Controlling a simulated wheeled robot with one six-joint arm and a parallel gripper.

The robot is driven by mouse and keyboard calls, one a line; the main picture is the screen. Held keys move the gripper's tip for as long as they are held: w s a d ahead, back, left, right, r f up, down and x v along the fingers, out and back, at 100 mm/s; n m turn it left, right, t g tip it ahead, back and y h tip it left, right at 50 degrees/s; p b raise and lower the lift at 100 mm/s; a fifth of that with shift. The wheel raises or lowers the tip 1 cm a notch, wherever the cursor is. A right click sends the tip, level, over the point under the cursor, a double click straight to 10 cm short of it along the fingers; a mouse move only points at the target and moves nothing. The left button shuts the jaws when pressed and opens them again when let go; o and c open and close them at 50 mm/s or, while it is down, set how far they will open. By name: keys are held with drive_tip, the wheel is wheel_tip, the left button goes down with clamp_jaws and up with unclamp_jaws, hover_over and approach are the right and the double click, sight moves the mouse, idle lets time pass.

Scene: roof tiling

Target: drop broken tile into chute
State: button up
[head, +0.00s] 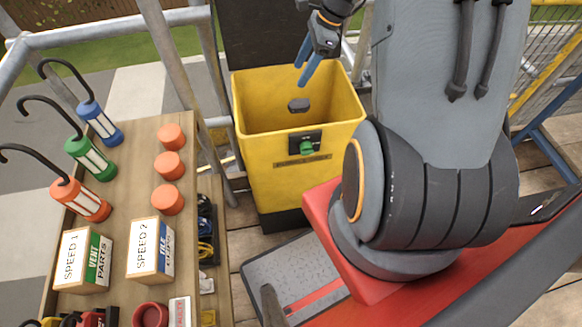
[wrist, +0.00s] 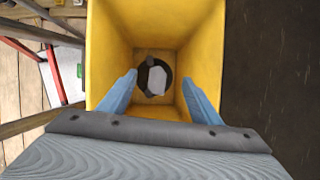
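The yellow chute (head: 305,190) is an open-topped bin with a green knob on its front. My gripper (head: 301,75) has blue fingers and points down over the chute's opening. In the wrist view, the fingers (wrist: 160,77) stand wide apart with nothing between their tips. A grey broken tile piece (head: 299,105) shows inside the chute, below and apart from the fingers. In the wrist view the piece (wrist: 157,80) looks pale grey, over a dark round hole at the chute's bottom. I cannot tell whether it is falling or resting.
A wooden bench (head: 135,190) on the left holds hooked lamps, orange discs (head: 170,165) and two boxes labelled SPEED 1 (head: 83,260) and SPEED 2 (head: 150,250). Scaffold rails (head: 90,35) stand behind. A grey mat (head: 290,275) lies in front of the chute.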

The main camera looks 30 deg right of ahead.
drive_tip(key=b+v, duration=0.2)
drive_tip(key=v, duration=0.5)
drive_tip(key=shift+d+r, duration=0.2)
drive_tip(key=shift+r, duration=0.15)
idle(0.4)
